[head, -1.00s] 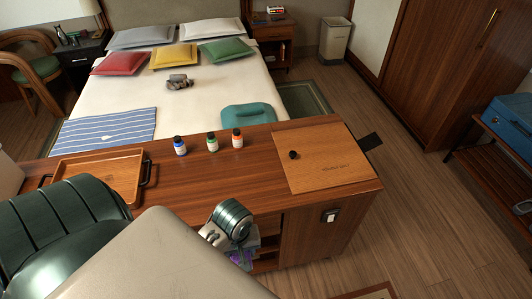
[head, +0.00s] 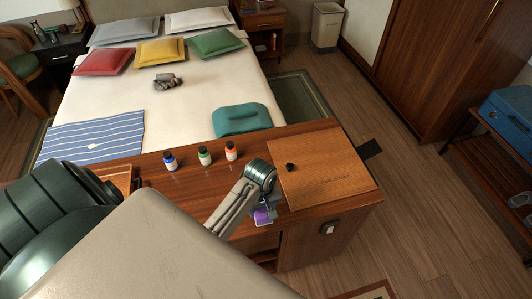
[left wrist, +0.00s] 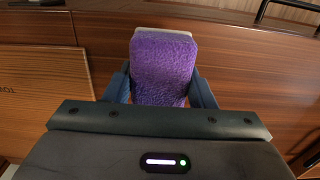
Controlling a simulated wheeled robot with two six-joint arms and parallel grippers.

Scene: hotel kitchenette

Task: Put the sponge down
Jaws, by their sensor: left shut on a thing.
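The purple sponge (left wrist: 163,68) is held between the two blue-grey fingers of my left gripper (left wrist: 162,90). A paler strip shows along its far edge. In the head view, my left gripper (head: 266,206) is over the front part of the wooden counter (head: 190,190), just left of the wooden board. Only a small purple part of the sponge (head: 263,215) shows there, below my wrist. I cannot tell whether the sponge touches the counter. My right gripper is not in view.
The wooden board (head: 325,185) with a black knob lies at the counter's right end. Blue, green and orange-labelled bottles (head: 170,162) (head: 205,155) (head: 231,150) stand along the back edge. A wooden tray (head: 115,178) is at left, partly hidden by my arm.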

